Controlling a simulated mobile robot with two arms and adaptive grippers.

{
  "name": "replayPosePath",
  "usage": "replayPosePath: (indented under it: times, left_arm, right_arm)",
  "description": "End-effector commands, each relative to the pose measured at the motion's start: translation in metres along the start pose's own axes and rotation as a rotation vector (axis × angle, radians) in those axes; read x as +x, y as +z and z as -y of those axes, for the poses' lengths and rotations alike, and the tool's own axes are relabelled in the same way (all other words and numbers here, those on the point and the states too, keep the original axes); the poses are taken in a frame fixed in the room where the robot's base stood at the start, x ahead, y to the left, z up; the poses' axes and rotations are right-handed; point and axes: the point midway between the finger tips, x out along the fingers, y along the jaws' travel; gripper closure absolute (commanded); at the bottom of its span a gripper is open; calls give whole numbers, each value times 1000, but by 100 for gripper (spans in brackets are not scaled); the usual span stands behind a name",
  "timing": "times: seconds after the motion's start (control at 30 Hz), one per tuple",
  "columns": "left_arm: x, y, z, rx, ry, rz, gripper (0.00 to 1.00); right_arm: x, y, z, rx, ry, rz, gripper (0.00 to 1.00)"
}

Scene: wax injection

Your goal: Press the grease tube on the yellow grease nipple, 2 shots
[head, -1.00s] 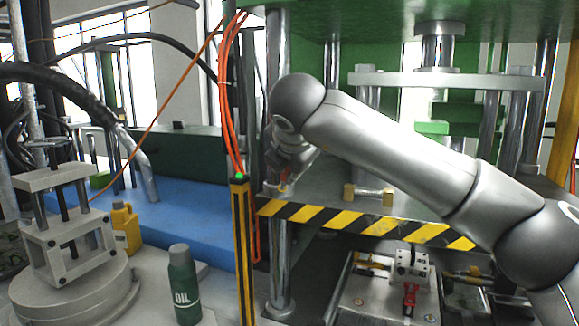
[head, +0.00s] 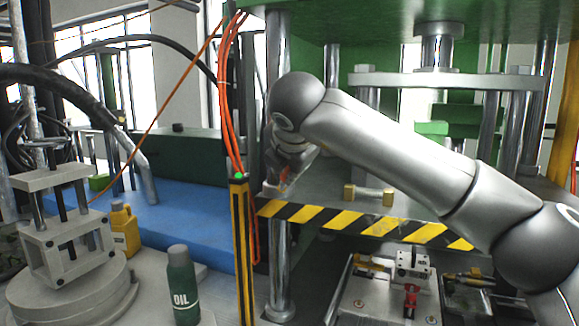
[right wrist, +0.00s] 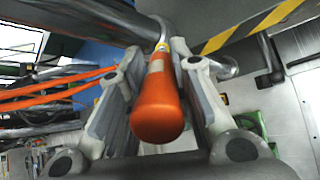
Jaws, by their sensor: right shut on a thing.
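My right gripper (head: 287,162) is beside the front left steel column of the press, just above the edge with black and yellow stripes. In the right wrist view my right gripper (right wrist: 157,55) is shut on the orange grease tube (right wrist: 158,108), with a finger on each side. The tube points away from the camera, and its far end is close to a steel column (right wrist: 150,25). A small yellow spot (right wrist: 162,47) shows at that far end; I cannot tell whether the tube touches it. In the head view the tube is mostly hidden. My left gripper is not in view.
A dark green oil bottle (head: 183,287) and a yellow container (head: 124,230) stand at left. Orange hoses (head: 229,110) hang left of the column.

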Motion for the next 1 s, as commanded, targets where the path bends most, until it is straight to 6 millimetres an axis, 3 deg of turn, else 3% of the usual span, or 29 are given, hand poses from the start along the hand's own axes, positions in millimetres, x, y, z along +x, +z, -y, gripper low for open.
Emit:
replayPosePath:
  times: [1.0]
  left_arm:
    - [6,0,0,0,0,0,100]
  right_arm:
    - [14,-2,0,1,1,1,100]
